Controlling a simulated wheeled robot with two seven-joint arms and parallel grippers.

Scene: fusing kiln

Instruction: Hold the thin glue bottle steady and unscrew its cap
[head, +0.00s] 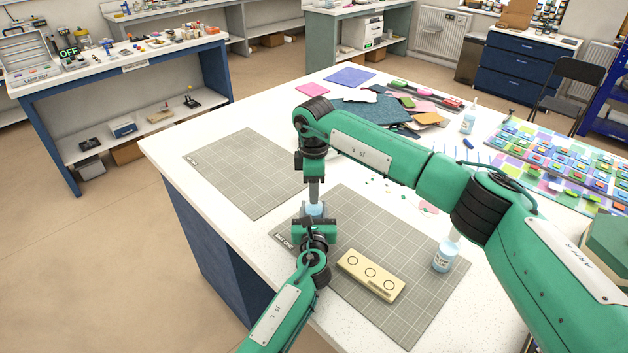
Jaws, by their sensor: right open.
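A light blue bottle (314,209), which looks like the thin glue bottle, stands near the back left of the front grey mat. My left gripper (314,228) reaches it from the near side and appears shut on its lower part; the fingertips are largely hidden by my own wrist. My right gripper (314,188) points straight down over the bottle's top and is open. The cap is hidden between the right gripper's fingers, so I cannot tell whether they touch it.
A cream block with three round marks (370,275) lies on the front mat (395,320). Another labelled bottle (444,257) stands to its right, close to my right arm. A second mat (240,175) is clear. Felt sheets, a further bottle (467,122) and coloured tiles (560,160) fill the back.

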